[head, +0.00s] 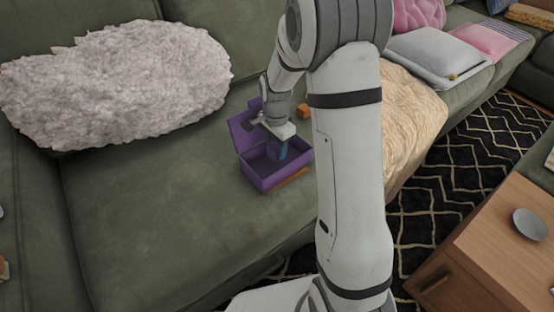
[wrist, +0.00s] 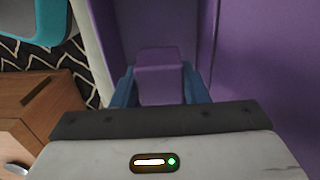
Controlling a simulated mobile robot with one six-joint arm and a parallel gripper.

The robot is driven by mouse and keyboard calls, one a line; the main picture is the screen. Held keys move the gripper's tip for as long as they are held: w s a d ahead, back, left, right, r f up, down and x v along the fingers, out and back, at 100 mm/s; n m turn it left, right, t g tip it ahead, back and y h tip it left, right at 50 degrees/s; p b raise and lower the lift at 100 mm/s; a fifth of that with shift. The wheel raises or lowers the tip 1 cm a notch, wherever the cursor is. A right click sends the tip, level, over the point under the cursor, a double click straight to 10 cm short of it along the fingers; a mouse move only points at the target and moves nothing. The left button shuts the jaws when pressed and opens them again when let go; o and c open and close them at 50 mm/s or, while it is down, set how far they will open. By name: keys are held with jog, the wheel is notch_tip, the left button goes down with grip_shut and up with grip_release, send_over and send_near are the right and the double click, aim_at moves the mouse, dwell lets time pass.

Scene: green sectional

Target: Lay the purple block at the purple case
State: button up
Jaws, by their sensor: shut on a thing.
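The purple case (head: 268,180) sits open on the green sofa seat, with its lid raised at the back left. My gripper (head: 281,149) is lowered over the open case. In the wrist view my gripper (wrist: 161,88) is shut on the purple block (wrist: 162,78), with a blue finger on each side of it. The purple walls of the case (wrist: 245,60) surround the block there. I cannot tell whether the block touches the case floor. In the head view the block is hard to tell apart from the purple case.
A small orange block (head: 303,111) lies on the sofa behind the case. A fluffy grey cushion (head: 120,85) is at the left, a cream throw (head: 412,120) at the right. A wooden table (head: 490,245) stands front right. The seat left of the case is clear.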

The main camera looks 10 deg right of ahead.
aim_at(276, 156)
jog(key=shift+f+b, duration=0.75)
jog(key=shift+f, duration=1.55)
jog(key=shift+f, duration=0.15)
jog(key=o, duration=1)
jog(key=shift+c, duration=0.2)
